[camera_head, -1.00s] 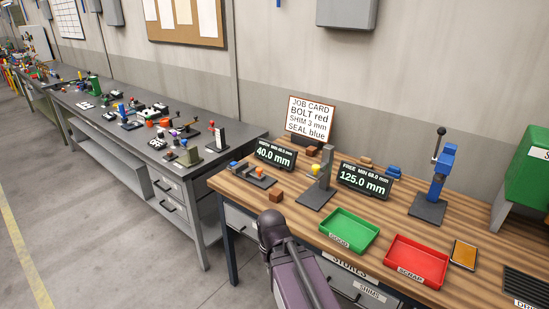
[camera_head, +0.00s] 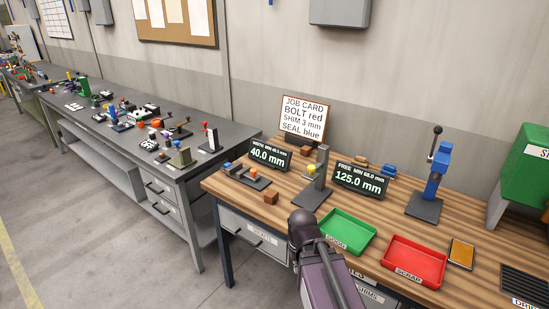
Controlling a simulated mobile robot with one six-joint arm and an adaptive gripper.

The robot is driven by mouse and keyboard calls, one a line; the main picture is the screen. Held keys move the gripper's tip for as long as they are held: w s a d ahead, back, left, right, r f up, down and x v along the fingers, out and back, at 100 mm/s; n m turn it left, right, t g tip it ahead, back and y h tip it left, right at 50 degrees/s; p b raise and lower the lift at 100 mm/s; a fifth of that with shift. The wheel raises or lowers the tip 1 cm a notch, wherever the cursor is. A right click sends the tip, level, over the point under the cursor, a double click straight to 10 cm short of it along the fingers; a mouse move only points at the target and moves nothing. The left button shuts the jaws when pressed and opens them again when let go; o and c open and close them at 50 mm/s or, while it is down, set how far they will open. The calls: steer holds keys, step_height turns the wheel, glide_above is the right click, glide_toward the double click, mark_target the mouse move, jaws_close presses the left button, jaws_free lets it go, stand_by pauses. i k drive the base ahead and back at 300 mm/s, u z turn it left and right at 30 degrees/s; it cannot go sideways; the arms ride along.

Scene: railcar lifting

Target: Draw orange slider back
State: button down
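A small low fixture (camera_head: 247,182) with a dark base sits at the left end of the wooden bench. It carries a blue piece (camera_head: 227,167) and a small orange piece (camera_head: 253,170), which looks like the orange slider. The details are too small to tell how far it is drawn. My arm, purple with a dark rounded joint, rises from the bottom centre in front of the bench. My gripper is not visible, so I cannot tell what it holds.
On the wooden bench (camera_head: 400,215) are a brown block (camera_head: 271,197), a grey upright stand (camera_head: 317,180), two displays, a green tray (camera_head: 347,232), a red tray (camera_head: 414,260) and a blue press (camera_head: 435,180). A grey bench with several fixtures stands left. Floor space is open at lower left.

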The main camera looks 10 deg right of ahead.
mark_target(249, 173)
steer(key=u, duration=0.05)
steer(key=i, duration=1)
steer(key=z, duration=0.1)
